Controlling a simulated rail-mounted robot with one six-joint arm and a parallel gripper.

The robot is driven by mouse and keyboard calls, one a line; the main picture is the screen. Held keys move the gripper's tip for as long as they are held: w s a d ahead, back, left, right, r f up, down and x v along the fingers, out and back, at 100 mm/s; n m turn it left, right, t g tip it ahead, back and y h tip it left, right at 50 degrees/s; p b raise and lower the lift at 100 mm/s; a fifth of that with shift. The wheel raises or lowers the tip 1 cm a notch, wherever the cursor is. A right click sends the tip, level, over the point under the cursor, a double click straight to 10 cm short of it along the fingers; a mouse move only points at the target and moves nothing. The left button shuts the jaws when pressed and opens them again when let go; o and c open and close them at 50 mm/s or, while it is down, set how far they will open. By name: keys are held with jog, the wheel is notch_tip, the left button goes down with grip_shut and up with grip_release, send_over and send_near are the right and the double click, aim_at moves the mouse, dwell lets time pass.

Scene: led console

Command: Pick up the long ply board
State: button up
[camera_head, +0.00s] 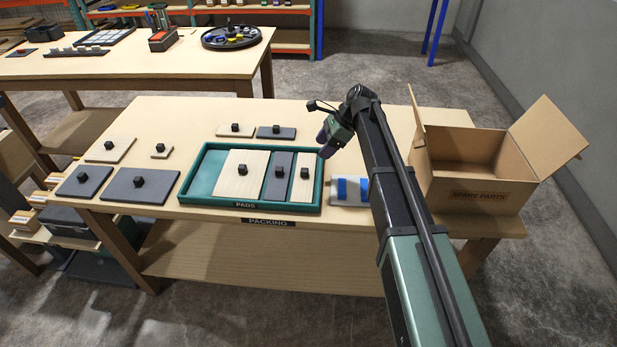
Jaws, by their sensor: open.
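Several light ply boards with black knobs lie on the packing table. A long, narrow ply board (237,134) lies at the table's back edge, beside a similar grey board. Another narrow ply strip (302,193) lies at the right end of the green tray (192,188); I cannot tell which of the two the task names. A wide ply board (235,186), a squarish one (101,157) and a small one (155,154) also show. My gripper (325,142) is above the table, right of the tray's back right corner, apart from the boards; its jaws are open and look empty.
Grey boards lie in the tray (278,182), at back (285,136) and at front left (122,193). A block with blue strips (350,191) sits right of the tray. An open cardboard box (480,190) stands at the right. The table between the left boards and back edge is clear.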

aim_at(305, 170)
jog(key=b+x, duration=0.4)
jog(key=x, duration=0.1)
jog(key=shift+f, duration=0.35)
jog(key=shift+a, duration=0.1)
jog(key=b+x, duration=0.4)
jog(key=shift+f, duration=0.35)
jog(key=shift+a+f+b, duration=0.25)
jog(key=shift+b, duration=0.1)
jog(key=shift+r, duration=0.25)
jog(key=c, duration=1.1)
